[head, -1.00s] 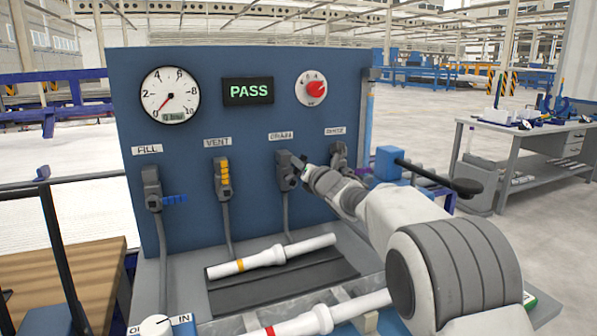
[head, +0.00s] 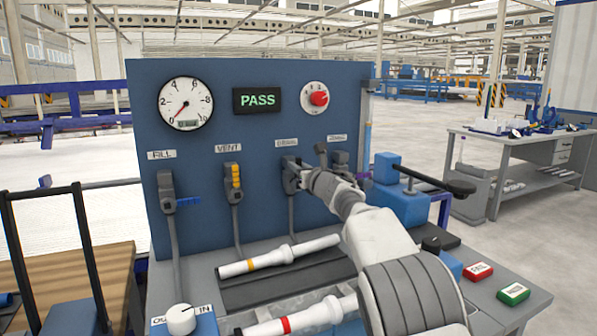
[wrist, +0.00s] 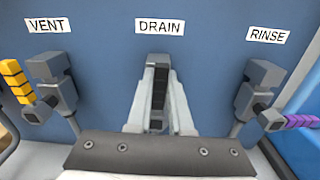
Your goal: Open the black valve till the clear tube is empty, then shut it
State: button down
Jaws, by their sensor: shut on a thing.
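The black valve sits under the DRAIN label on the blue panel. Its black lever (wrist: 158,88) lies between the two fingers of my gripper (wrist: 156,108) in the wrist view, in line with the valve body. In the head view my gripper (head: 302,176) is at the drain valve (head: 289,170) and partly covers it. My gripper is shut on the lever. The clear tube (head: 367,125) stands upright at the panel's right edge. Its lower part looks blue and its upper part paler, but it is too small to read the level surely.
The vent valve (wrist: 52,85) with a yellow lever and the rinse valve (wrist: 257,98) with a purple lever flank the drain valve closely. The fill valve (head: 168,190) is further left. A white pipe (head: 280,257) lies below. The display (head: 258,100) reads PASS.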

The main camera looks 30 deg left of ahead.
jog(key=shift+s+a+r+n, duration=0.1)
jog(key=shift+s+r+n, duration=0.05)
jog(key=shift+n, duration=0.25)
jog(key=c, duration=0.8)
grip_release()
jog(key=shift+b, duration=0.35)
jog(key=b+v, duration=0.3)
jog(key=v, duration=1.4)
jog(key=shift+d+b, duration=0.2)
jog(key=shift+b, duration=0.1)
